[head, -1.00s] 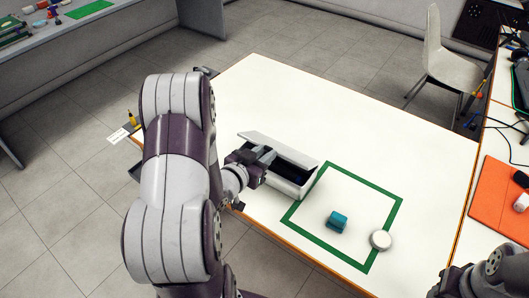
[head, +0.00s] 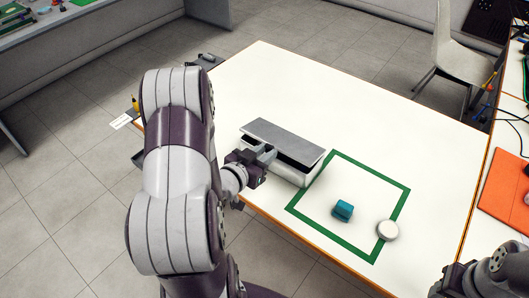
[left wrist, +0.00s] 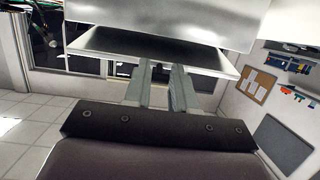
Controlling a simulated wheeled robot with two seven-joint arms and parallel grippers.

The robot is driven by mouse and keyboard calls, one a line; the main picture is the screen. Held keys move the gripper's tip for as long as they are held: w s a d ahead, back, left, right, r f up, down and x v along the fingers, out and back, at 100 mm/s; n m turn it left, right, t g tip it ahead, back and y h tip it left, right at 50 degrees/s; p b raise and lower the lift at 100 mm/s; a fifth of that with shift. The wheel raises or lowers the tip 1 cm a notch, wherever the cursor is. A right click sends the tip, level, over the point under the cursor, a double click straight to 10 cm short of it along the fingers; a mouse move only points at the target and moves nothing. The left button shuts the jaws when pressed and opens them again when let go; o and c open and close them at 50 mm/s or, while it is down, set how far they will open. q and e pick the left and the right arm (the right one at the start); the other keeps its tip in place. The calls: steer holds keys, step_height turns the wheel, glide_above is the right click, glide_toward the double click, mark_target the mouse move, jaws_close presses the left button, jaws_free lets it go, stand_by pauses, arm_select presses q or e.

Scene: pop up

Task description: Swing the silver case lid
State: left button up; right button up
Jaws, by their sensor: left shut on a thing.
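The silver case (head: 290,172) stands on the white table, left of the green square outline. Its grey lid (head: 284,139) is tilted partly down over it, with a dark gap showing along the front. My left gripper (head: 267,155) is at the case's front left, shut on the lid's edge. In the left wrist view the two fingers (left wrist: 163,85) reach up to silver panels (left wrist: 160,22) at the top; the exact contact is hard to see. My right gripper (head: 455,280) shows only partly at the bottom right, and its jaws cannot be made out.
Right of the case, a green square outline (head: 331,244) marks the white table (head: 390,140). A teal block (head: 342,209) lies inside it and a white round piece (head: 387,230) sits on its right edge. The table behind the case is clear. An orange mat (head: 505,185) lies at the right.

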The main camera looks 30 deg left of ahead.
arm_select(q)
steer(key=shift+s+f+b, duration=0.2)
steer(key=shift+f+b, duration=0.25)
steer(key=shift+f, duration=0.35)
steer(key=shift+s+f+b, duration=0.2)
steer(key=shift+f+b, duration=0.25)
steer(key=shift+f, duration=0.3)
arm_select(e)
steer(key=shift+f, duration=1.15)
arm_select(q)
steer(key=shift+f, duration=0.25)
arm_select(e)
steer(key=shift+f, duration=0.2)
arm_select(q)
steer(key=o, duration=0.9)
steer(key=shift+r, duration=0.1)
